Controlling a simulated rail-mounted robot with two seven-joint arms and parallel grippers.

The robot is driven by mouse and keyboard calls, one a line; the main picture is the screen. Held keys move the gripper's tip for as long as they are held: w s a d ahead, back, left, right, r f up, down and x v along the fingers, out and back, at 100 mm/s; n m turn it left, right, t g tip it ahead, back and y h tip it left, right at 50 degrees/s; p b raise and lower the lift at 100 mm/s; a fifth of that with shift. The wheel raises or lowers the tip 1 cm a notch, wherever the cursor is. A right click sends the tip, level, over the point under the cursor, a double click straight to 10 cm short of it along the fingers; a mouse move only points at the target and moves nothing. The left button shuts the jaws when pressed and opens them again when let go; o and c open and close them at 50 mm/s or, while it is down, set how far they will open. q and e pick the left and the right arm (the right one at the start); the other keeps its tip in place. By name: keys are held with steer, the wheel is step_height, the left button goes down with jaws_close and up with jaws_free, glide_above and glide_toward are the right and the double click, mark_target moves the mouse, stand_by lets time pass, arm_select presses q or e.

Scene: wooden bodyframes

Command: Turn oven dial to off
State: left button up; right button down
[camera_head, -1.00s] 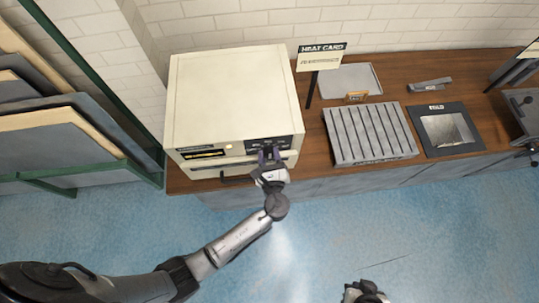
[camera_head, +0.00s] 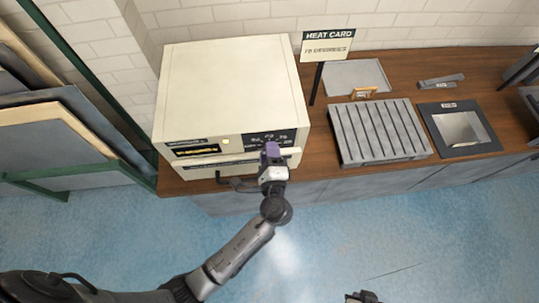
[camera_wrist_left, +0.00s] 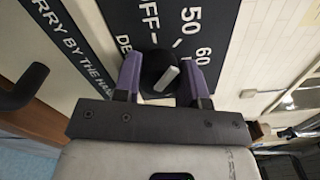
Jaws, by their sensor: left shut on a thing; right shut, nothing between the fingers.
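The cream oven (camera_head: 230,95) stands on the left of the wooden counter, its black dial panel (camera_head: 287,136) at the front right. My left gripper (camera_head: 272,153) is at the lower edge of that panel and hides the dial in the head view. In the left wrist view, the black dial (camera_wrist_left: 154,64) with a pale pointer bar (camera_wrist_left: 166,79) sits between the two purple fingers, which are shut on it. The bar is tilted relative to the printed OFF, 50 and 60 marks. My right gripper (camera_head: 362,298) is shut and empty, mostly cut off at the bottom edge.
A heat card sign (camera_head: 328,46) stands right of the oven. A ribbed grey rack (camera_head: 378,132), a tray (camera_head: 355,75) and a dark-framed plate (camera_head: 460,130) lie along the counter (camera_head: 312,165). Leaning boards (camera_head: 60,130) stand at the left. The blue floor in front is clear.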

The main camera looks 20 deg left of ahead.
arm_select(q)
steer(key=n+b, duration=0.4)
steer(key=shift+f+n, duration=0.2)
steer(key=shift+n, duration=0.1)
steer(key=shift+r+n+b, duration=0.1)
steer(key=shift+n+b, duration=0.5)
steer(key=shift+n, duration=0.1)
steer(key=o, duration=0.9)
steer(key=shift+f, duration=0.2)
